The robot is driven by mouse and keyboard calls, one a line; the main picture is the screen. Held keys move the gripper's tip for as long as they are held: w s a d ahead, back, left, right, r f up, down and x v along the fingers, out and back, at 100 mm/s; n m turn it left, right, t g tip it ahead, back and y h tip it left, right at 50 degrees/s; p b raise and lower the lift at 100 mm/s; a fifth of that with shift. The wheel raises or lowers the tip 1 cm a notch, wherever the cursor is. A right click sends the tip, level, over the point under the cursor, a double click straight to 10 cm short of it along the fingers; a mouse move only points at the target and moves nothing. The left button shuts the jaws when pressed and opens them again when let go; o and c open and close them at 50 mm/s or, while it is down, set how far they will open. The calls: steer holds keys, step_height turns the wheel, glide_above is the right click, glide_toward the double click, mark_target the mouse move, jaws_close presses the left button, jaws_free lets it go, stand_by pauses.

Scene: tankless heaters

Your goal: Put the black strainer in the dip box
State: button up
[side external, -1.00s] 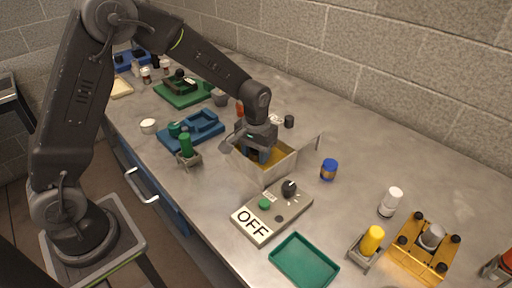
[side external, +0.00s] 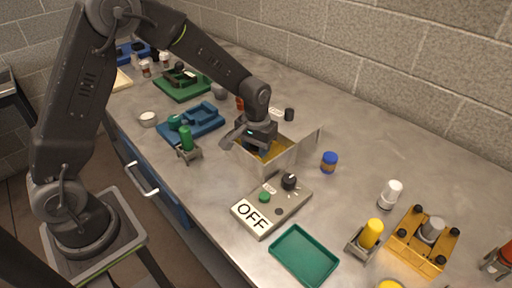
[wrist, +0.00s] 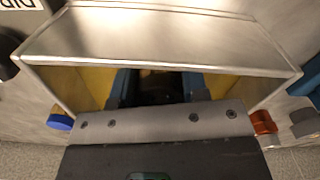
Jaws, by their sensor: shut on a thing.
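The dip box (side external: 250,164) is an open metal box with a yellow-amber inside, standing mid-bench. My gripper (side external: 262,149) points down into its opening in the side view. In the wrist view the box's metal wall (wrist: 150,38) frames my gripper (wrist: 158,95). The two blue fingers are shut on a dark thing between them, the black strainer (wrist: 158,88). Most of the strainer is hidden by the fingers and the box wall. I cannot tell whether it touches the box floor.
A control box (side external: 270,207) with an OFF sign and a black knob stands in front of the dip box. A green tray (side external: 303,256), a blue-lidded jar (side external: 329,162), a green bottle (side external: 186,138) in a holder and a blue tray (side external: 205,122) stand around it. Bench at right is partly clear.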

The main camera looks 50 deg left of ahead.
steer(key=shift+f, duration=0.1)
steer(key=o, duration=1)
steer(key=shift+o, duration=0.2)
step_height(320, 180, up, 14)
steer(key=s+r+m+t, duration=0.1)
steer(key=s+r+t, duration=0.1)
steer(key=s, duration=0.9)
steer(key=s+a+r+m+t, duration=0.1)
steer(key=s+r+m+t, duration=0.1)
steer(key=s, duration=0.9)
step_height(320, 180, up, 2)
steer(key=shift+s+t, duration=0.2)
steer(key=shift+t, duration=0.6)
